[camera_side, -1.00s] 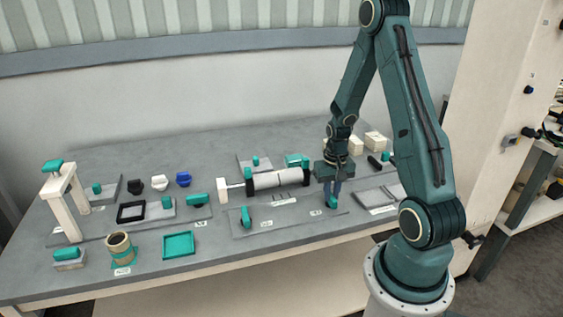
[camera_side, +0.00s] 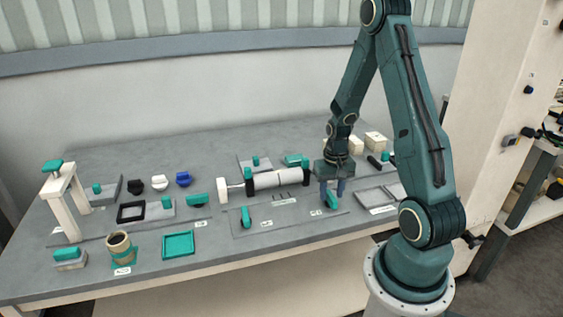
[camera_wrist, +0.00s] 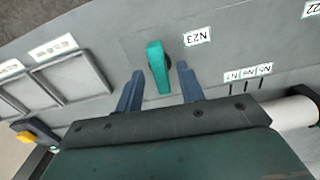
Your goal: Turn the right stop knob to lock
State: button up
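The right stop knob (camera_side: 332,201) is a teal lever on a grey plate, and it also shows in the wrist view (camera_wrist: 158,68) beside the label N23. My gripper (camera_side: 332,190) is open over it. In the wrist view my gripper (camera_wrist: 160,74) has one dark blue finger on each side of the knob, with a visible gap on both sides. The knob lies slightly tilted in that view. Whether the fingertips are level with the knob or above it is hard to tell. The left stop knob (camera_side: 246,217) is a similar teal lever further left.
A pale roll (camera_side: 277,180) on a black-ended shaft lies behind the knobs, left of my gripper. Grey recessed trays (camera_wrist: 70,88) lie right of the knob in the side view. A teal tray (camera_side: 179,245) and a brown cup (camera_side: 118,245) stand at front left.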

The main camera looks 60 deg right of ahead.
aim_at(329, 196)
notch_tip(329, 196, up, 14)
jog(key=shift+f, duration=0.25)
dwell(0.6)
jog(key=a+r+n+t+h, duration=0.1)
jog(key=a+r+n+t, duration=0.3)
jog(key=a+r, duration=0.8)
jog(key=s+a+r+n, duration=0.1)
jog(key=s+a+n, duration=0.1)
jog(key=a, duration=0.4)
jog(key=s+a+r+n+t+y, duration=0.1)
jog(key=s+a+n, duration=0.2)
jog(key=a, duration=0.3)
jog(key=shift+s+a+r+n+t, duration=0.2)
jog(key=shift+s+n+t, duration=0.1)
jog(key=shift+s, duration=0.5)
